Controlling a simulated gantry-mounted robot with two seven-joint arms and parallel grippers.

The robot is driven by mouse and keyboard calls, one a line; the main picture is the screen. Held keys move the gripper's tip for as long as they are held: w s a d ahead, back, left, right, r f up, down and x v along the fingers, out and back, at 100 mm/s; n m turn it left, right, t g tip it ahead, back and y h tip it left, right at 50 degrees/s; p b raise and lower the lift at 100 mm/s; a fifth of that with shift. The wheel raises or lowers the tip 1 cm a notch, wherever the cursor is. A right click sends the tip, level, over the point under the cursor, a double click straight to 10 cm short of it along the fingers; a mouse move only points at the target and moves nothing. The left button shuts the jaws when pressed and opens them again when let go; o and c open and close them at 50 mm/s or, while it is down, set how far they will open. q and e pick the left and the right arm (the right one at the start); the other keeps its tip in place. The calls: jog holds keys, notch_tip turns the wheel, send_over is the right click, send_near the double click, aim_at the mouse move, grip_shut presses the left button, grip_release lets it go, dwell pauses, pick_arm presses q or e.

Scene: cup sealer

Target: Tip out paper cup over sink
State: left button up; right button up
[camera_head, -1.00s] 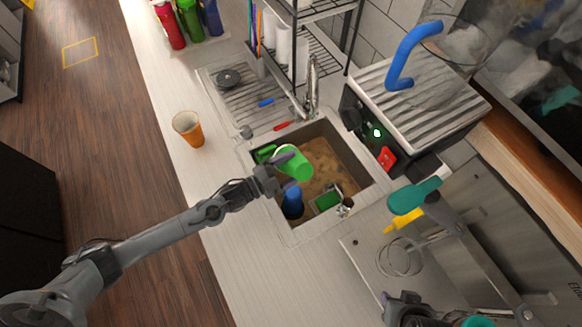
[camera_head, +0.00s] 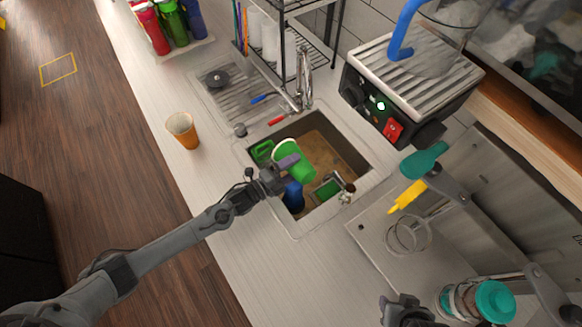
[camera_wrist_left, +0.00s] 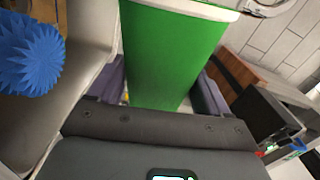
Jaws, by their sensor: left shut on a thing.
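My left gripper (camera_head: 277,178) is shut on the green paper cup (camera_head: 303,169) and holds it over the sink (camera_head: 297,228). The cup is tilted, and its white rim faces the upper left in the head view. In the left wrist view the green side of the cup (camera_wrist_left: 172,55) fills the space between the two fingers, with the white rim at the top. I cannot see what is inside the cup. My right gripper (camera_head: 405,310) shows only in part at the bottom edge of the head view, and its fingers are not clear.
A blue brush (camera_head: 293,197) and a green item (camera_head: 327,189) are in the brown-bottomed sink. The tap (camera_head: 304,78) stands behind it. An orange cup (camera_head: 183,131) stands on the counter to the left. The cup sealer (camera_head: 400,85) and a teal-lidded jar (camera_head: 494,301) are to the right.

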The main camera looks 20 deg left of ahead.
aim_at(283, 151)
pick_arm(q)
jog(key=m, duration=0.2)
jog(key=f+m+b, duration=0.1)
jog(key=m, duration=0.1)
jog(key=shift+w+f+b, duration=0.15)
jog(key=shift+f+b, duration=0.05)
jog(key=shift+b, duration=0.1)
jog(key=m, duration=0.3)
jog(key=shift+w+a+r+m, duration=0.25)
jog(key=shift+a+r+m, duration=0.15)
jog(key=m, duration=0.2)
jog(key=w+a+r+m, duration=0.1)
jog(key=shift+a+m, duration=0.1)
jog(key=shift+m, duration=0.3)
jog(key=r+m, duration=0.1)
jog(key=w+a+r+m, duration=0.1)
jog(key=m, duration=0.1)
jog(key=a+r+m+p, duration=0.1)
jog(key=m, duration=0.1)
jog(key=shift+w+a+r, duration=0.1)
jog(key=shift+w+a, duration=0.05)
jog(key=shift+w+a+r+m, duration=0.25)
jog(key=shift+a+r+m, duration=0.2)
jog(key=shift+m, duration=0.35)
jog(key=shift+w+a+r+m, duration=0.3)
jog(key=shift+r+m, duration=0.2)
jog(key=shift+m, duration=0.3)
jog(key=shift+s+d, duration=0.1)
